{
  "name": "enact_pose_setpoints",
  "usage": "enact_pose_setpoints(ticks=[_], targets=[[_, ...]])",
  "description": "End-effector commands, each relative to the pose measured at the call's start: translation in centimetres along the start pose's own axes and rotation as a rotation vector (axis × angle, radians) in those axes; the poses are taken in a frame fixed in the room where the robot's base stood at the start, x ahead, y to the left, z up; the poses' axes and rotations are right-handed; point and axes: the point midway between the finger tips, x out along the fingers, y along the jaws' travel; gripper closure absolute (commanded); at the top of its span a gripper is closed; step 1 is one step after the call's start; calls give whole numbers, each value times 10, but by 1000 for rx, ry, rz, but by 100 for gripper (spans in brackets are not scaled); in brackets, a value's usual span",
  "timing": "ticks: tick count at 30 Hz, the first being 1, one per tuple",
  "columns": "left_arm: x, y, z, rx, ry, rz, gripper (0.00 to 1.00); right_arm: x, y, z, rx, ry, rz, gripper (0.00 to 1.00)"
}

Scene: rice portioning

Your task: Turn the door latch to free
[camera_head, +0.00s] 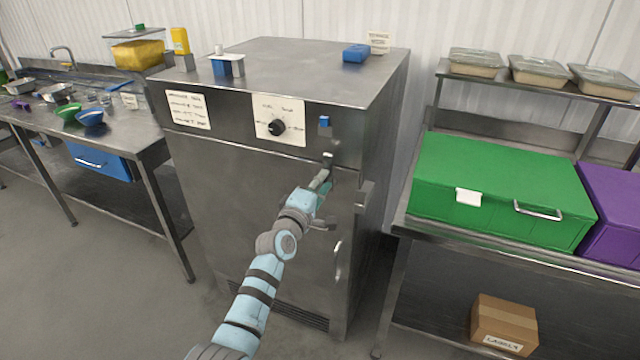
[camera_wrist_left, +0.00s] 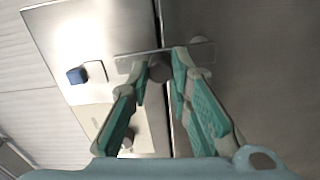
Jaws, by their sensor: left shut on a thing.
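The steel cabinet (camera_head: 230,190) stands in the middle of the head view, with its door closed as far as I can see. The door latch (camera_head: 328,158) is at the upper right of the cabinet front, mostly hidden by my gripper. In the left wrist view the latch (camera_wrist_left: 200,50) shows as a flat metal bar with a dark round knob below it, across the dark door seam. My left gripper (camera_head: 322,183) reaches up to it from below. In the left wrist view its green-padded fingers (camera_wrist_left: 160,68) are on either side of the knob, closed on it. My right gripper is out of view.
A dial (camera_head: 277,127) and a blue button (camera_head: 324,121) are above the door. A vertical handle (camera_head: 338,260) is lower on the front. A green box (camera_head: 500,180) stands on the right-hand table; a steel bench (camera_head: 130,130) is at the left. Floor in front is clear.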

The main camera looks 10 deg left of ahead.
Motion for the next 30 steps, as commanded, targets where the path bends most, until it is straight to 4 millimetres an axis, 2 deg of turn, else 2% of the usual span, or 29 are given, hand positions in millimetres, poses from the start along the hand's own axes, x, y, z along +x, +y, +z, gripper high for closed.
enact_pose_setpoints(ticks=[8, 9, 12, 23, 26, 30], targets=[[0, -1, 0, -1, 0, -2, 100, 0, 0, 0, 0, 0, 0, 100], [0, -1, 0, -1, 0, -2, 75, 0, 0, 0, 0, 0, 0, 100], [0, -1, 0, 0, 0, -2, 60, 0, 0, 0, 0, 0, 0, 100], [-4, -1, 1, 0, -1, -1, 60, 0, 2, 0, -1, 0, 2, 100], [-19, -2, 0, 2, -1, -1, 60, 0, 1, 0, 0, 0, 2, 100], [-56, -2, 0, 2, 0, -3, 60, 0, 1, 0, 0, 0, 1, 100]])
